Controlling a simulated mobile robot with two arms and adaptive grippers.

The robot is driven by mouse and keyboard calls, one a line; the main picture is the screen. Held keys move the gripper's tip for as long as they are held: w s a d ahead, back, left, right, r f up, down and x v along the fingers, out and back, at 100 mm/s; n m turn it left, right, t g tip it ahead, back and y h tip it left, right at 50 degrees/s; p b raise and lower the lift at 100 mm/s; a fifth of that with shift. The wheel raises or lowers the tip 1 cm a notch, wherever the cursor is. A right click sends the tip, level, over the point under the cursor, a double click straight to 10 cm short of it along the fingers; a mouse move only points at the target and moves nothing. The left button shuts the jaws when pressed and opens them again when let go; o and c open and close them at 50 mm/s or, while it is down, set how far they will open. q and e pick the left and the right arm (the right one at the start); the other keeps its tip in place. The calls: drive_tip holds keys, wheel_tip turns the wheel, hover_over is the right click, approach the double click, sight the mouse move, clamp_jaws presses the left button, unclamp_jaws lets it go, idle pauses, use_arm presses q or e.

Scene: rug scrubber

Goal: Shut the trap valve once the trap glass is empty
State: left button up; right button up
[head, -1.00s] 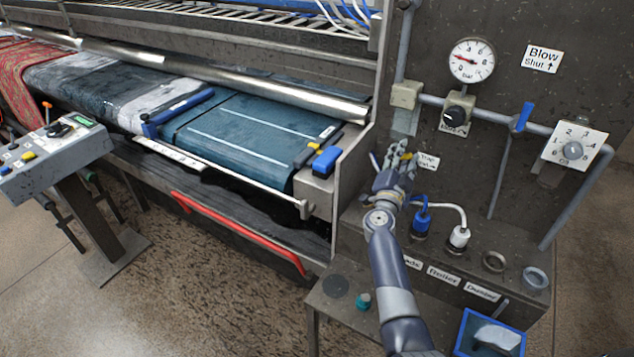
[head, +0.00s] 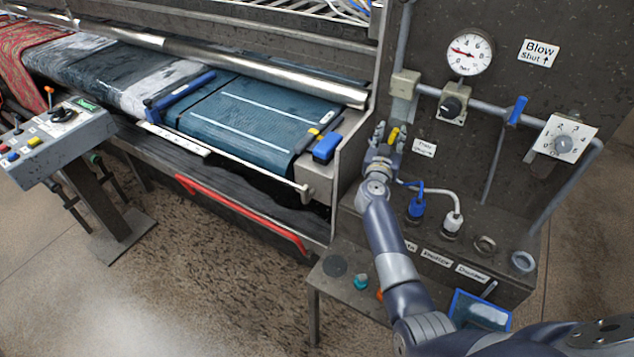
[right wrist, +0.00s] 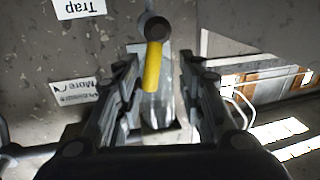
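The trap valve's yellow handle (right wrist: 154,66) points down from a dark round pivot in the right wrist view. It also shows in the head view (head: 393,136). Behind and below it is the clear trap glass (right wrist: 160,106), partly covered by the handle; I cannot tell for sure whether any liquid is in it. My right gripper (right wrist: 160,92) is open, one finger on each side of the handle and glass, with gaps showing on both sides. In the head view the right gripper (head: 386,138) reaches up at the panel. My left gripper is not in view.
A pressure gauge (head: 468,53), black knob (head: 451,106), blue lever (head: 517,110) and numbered dial (head: 563,142) are right of the valve. Blue (head: 416,210) and white (head: 452,223) plugs with cables sit below it. The machine's side frame (head: 362,120) stands close at left.

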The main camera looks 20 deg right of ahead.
drive_tip(key=p+v, duration=0.1)
drive_tip(key=v, duration=1)
drive_tip(key=a+r+n+t+y, duration=0.5)
drive_tip(key=a+n+y, duration=0.15)
drive_tip(key=a, duration=0.25)
drive_tip(key=s+a+f+n+g+y, duration=0.1)
drive_tip(key=s+a+f+n+y, duration=0.2)
drive_tip(key=a+y, duration=0.5)
drive_tip(key=shift+s+a+n+g, duration=0.3)
drive_tip(key=shift+s+a+n, duration=0.35)
drive_tip(key=shift+a+n, duration=0.25)
drive_tip(key=shift+d+y, duration=0.1)
drive_tip(key=shift+y, duration=0.15)
